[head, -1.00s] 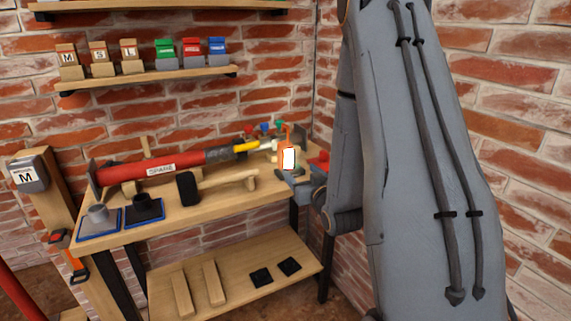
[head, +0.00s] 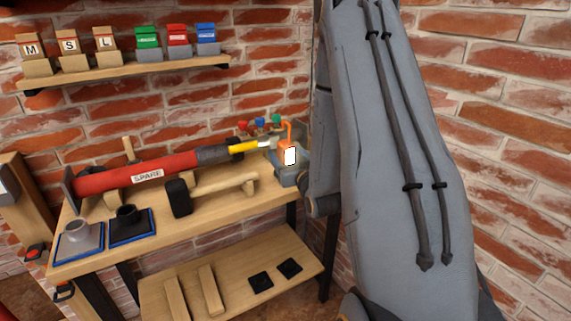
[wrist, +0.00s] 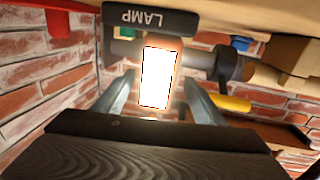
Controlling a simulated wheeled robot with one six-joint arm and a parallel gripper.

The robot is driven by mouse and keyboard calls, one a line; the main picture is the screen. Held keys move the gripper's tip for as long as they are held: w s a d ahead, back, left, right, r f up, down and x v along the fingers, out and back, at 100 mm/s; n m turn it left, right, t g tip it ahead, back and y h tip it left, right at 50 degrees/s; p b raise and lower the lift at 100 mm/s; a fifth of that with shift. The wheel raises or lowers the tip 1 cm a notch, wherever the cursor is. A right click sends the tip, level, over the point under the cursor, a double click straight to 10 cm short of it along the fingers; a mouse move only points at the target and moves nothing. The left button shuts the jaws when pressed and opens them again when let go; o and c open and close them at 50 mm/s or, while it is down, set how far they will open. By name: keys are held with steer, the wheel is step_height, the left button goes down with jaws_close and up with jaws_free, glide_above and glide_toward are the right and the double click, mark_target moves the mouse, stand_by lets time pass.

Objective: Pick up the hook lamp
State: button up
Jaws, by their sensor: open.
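The hook lamp (head: 290,156) has an orange hook and a bright white lit panel. It stands at the right end of the workbench in the head view. In the wrist view the glowing lamp (wrist: 157,77) appears between my two fingers, below a black block with an upside-down LAMP label (wrist: 150,19). My gripper (wrist: 160,93) is open, with one grey finger on each side of the lamp. I cannot tell whether either finger touches it. In the head view my arm partly hides the gripper (head: 291,176) at the lamp.
Small coloured knobs (head: 262,123) are behind the lamp. A brick wall stands close on the right.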

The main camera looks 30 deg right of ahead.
steer(key=w, duration=0.1)
steer(key=w+p, duration=0.1)
steer(key=w, duration=0.1)
steer(key=w+d, duration=0.1)
steer(key=w, duration=0.1)
steer(key=shift+f+p, duration=0.1)
steer(key=shift+p, duration=0.2)
steer(key=shift+c, duration=0.5)
steer(key=c, duration=1.5)
